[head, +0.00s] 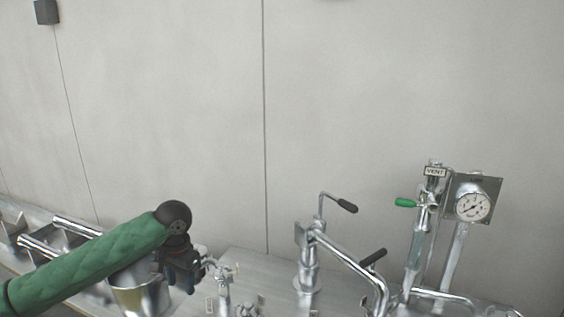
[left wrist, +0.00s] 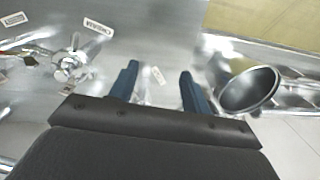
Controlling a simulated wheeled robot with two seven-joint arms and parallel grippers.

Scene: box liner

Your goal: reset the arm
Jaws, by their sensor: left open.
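My left arm, in a green sleeve, comes in from the lower left in the head view. Its dark gripper (head: 186,274) hangs at the arm's end, in front of a metal funnel-shaped cup (head: 142,298) and beside a small metal valve (head: 222,278). In the left wrist view the two blue fingers of the left gripper (left wrist: 158,90) stand apart with nothing between them. In that view the round cup opening (left wrist: 250,90) lies right of the fingers and a metal valve knob (left wrist: 70,66) lies left. My right gripper does not show.
A metal bench (head: 262,266) carries pipework. A lever with black handles (head: 346,206) stands at centre. A green-handled valve (head: 406,202) with a VENT label and a pressure gauge (head: 472,206) stand right. Metal rails (head: 76,226) are at left. The space before the wall is free.

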